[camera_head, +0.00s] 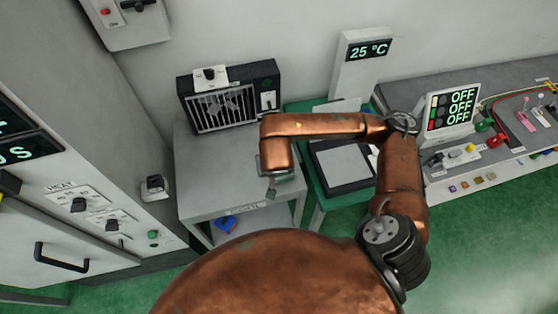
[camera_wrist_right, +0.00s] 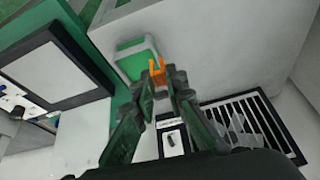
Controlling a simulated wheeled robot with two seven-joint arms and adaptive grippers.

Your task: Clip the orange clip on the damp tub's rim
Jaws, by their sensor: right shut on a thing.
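My right gripper (camera_wrist_right: 159,82) is shut on the orange clip (camera_wrist_right: 157,69), which sticks out beyond the fingertips in the right wrist view. In the head view the same gripper (camera_head: 271,191) hangs over the front of the grey table; the clip cannot be made out there. A pale-rimmed rectangular shape with green inside (camera_wrist_right: 133,61) shows just past the clip in the wrist view. I cannot tell whether it is the damp tub or whether the clip touches it. No tub can be clearly made out in the head view. My left gripper is not in view.
A fan unit (camera_head: 228,97) stands at the back of the grey table (camera_head: 196,165). A black-framed tray (camera_head: 345,165) lies on the green table beside it, before a 25 °C display (camera_head: 368,50). A blue object (camera_head: 226,223) is below the grey tabletop. A control cabinet (camera_head: 80,205) stands left.

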